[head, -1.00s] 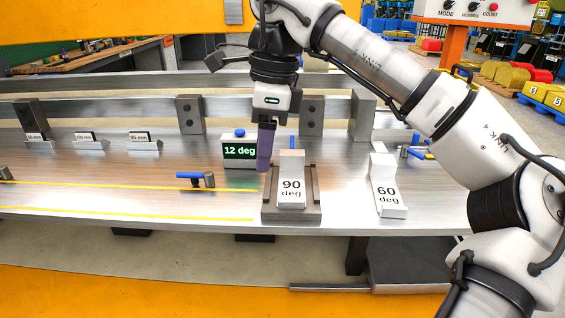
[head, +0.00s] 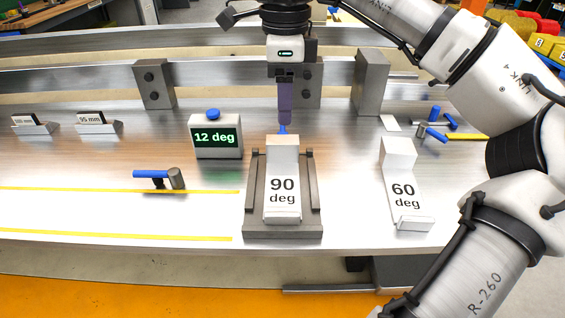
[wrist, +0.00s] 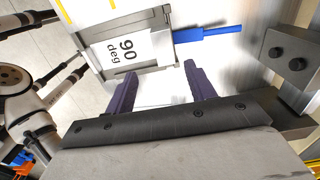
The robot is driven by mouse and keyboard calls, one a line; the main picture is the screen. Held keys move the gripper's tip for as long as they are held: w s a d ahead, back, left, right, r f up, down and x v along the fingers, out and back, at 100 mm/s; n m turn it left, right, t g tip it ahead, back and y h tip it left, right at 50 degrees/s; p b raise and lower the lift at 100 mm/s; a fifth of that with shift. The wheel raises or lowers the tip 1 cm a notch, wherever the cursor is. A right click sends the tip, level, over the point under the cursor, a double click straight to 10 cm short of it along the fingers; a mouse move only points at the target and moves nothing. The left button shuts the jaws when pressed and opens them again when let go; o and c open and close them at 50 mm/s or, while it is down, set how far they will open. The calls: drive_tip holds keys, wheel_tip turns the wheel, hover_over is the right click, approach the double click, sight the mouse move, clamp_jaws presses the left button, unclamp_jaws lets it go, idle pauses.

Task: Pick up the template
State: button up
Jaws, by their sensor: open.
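A white template marked "90 deg" (head: 282,188) sits in a dark grey holder (head: 253,222) near the table's front edge. It also shows in the wrist view (wrist: 128,50), with a blue bar (wrist: 208,32) sticking out beside the holder. My gripper (head: 285,122) has purple fingers and is just behind and above the 90 deg template. In the wrist view its two fingers (wrist: 162,68) are apart with nothing between them, pointing toward the holder. The head view shows the fingers edge-on.
A display reading "12 deg" (head: 217,138) stands left of the holder. A blue-handled clamp (head: 160,178) lies further left, by yellow lines. Two small labelled blocks stand at far left. A metal rail with upright blocks (head: 154,84) runs behind. More blue-handled parts (head: 432,128) lie at right.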

sight(282, 139)
wheel_tip(282, 139, down, 4)
drive_tip(key=shift+f, duration=0.2)
drive_tip(key=shift+w+a+f, duration=0.1)
drive_tip(key=shift+w+f, duration=0.1)
drive_tip(key=shift+f, duration=1.15)
drive_tip(key=shift+w+a+f, duration=0.1)
drive_tip(key=shift+w+f, duration=0.05)
drive_tip(key=shift+f, duration=1.15)
drive_tip(key=c, duration=1.2)
drive_tip(key=shift+r, duration=0.2)
wheel_tip(282, 139, up, 20)
drive_tip(key=p, duration=0.3)
